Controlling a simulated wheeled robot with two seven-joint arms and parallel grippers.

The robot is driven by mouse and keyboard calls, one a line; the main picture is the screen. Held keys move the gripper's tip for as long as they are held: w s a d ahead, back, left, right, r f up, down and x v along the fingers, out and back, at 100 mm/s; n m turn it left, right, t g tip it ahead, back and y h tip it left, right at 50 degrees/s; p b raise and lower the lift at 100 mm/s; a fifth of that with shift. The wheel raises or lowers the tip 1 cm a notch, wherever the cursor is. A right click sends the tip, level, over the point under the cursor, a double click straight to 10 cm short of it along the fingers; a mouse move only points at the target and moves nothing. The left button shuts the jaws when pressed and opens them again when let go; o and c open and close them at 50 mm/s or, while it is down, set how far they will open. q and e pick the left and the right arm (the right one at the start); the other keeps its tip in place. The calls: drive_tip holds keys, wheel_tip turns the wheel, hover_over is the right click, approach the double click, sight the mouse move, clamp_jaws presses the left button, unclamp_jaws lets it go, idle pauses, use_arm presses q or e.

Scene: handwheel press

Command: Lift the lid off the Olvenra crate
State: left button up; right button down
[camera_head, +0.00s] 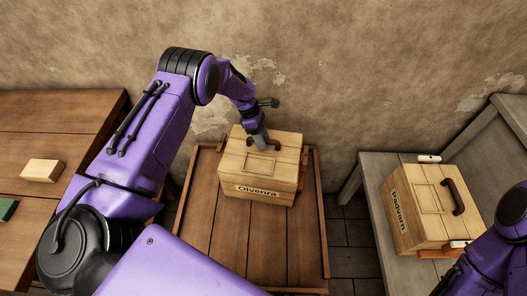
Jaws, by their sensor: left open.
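The Olvenra crate (255,192) is a pale wooden box with its name on the front, on a brown wooden table. Its lid (286,151) is on top and has a dark handle (277,146). My left gripper (261,142) is over the lid, close to the left part of the handle. It is open, but the view is too small to tell whether its fingers touch or surround the handle. My right arm shows at the lower right edge; its gripper is not clearly in view.
The Padvarn crate (402,222) with a dark handle stands on a grey bench (372,181) at right. At left, a brown table (60,125) bears a pale block (42,170) and a green item (7,210). The brown table (262,262) has free room before the Olvenra crate.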

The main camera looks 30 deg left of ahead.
use_arm(q)
drive_tip(key=shift+w+a+f, duration=0.1)
drive_tip(key=c, duration=0.9)
clamp_jaws()
drive_tip(key=shift+w+r, duration=0.15)
drive_tip(key=shift+r, duration=0.05)
